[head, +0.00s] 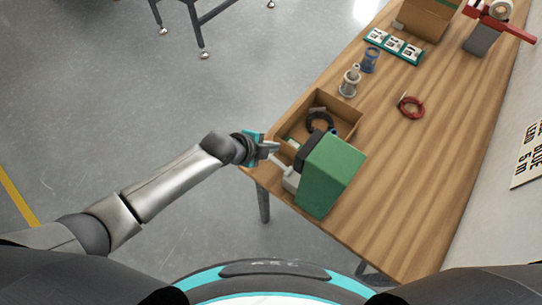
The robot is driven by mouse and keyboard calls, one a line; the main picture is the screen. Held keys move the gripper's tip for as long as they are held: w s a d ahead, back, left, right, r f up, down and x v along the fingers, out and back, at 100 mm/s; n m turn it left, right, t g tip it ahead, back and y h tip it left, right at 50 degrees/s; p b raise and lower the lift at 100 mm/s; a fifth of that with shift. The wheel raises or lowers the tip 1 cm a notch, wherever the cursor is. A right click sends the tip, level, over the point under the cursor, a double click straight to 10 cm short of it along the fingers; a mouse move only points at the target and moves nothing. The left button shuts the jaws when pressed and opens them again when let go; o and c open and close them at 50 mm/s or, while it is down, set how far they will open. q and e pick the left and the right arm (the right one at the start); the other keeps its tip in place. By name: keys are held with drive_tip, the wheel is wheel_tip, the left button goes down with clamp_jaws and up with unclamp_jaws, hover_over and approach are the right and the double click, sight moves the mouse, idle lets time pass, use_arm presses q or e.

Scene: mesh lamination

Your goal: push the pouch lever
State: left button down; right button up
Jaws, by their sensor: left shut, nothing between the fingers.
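A green box-shaped machine (332,171) with a dark part on its upper left stands at the near left end of the wooden table (395,205). A pale lever-like piece (280,167) and a light block (291,181) stick out on its left side. My left gripper (272,150) is shut and empty. It is beside the pale lever, close to its upper end; whether it touches cannot be told. My right gripper is not in view.
An open cardboard box (350,112) with a black cable coil (320,122) stands just behind the machine. Farther back are metal and blue spools (349,80), a red cable coil (411,106), white-and-teal cards (394,44), another carton (425,20) and a red tape dispenser (489,33).

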sight(274, 159)
use_arm(q)
drive_tip(key=shift+w+a+f+b, duration=0.2)
drive_tip(key=shift+f+b, duration=0.5)
drive_tip(key=shift+f, duration=0.25)
drive_tip(key=shift+w+a+f+b, duration=0.1)
drive_tip(key=shift+a+f+b, duration=0.05)
drive_tip(key=shift+f+b, duration=0.65)
drive_tip(key=shift+f, duration=0.25)
idle(0.6)
drive_tip(key=shift+a+f, duration=0.1)
drive_tip(key=shift+f, duration=0.15)
drive_tip(key=shift+f+b, duration=0.25)
drive_tip(key=shift+b, duration=0.25)
drive_tip(key=shift+w+a+f+b, duration=0.15)
drive_tip(key=shift+a+f+b, duration=0.1)
drive_tip(key=shift+f+b, duration=0.55)
drive_tip(key=shift+w+a+f+b, duration=0.1)
drive_tip(key=shift+a+f+b, duration=0.15)
drive_tip(key=shift+f+b, duration=0.5)
idle(1.1)
drive_tip(key=shift+r, duration=0.1)
drive_tip(key=shift+s+d+r+p, duration=0.1)
drive_tip(key=shift+d+r+p, duration=0.05)
drive_tip(key=shift+r+p, duration=1.95)
drive_tip(key=shift+d, duration=0.15)
drive_tip(key=shift+d, duration=0.1)
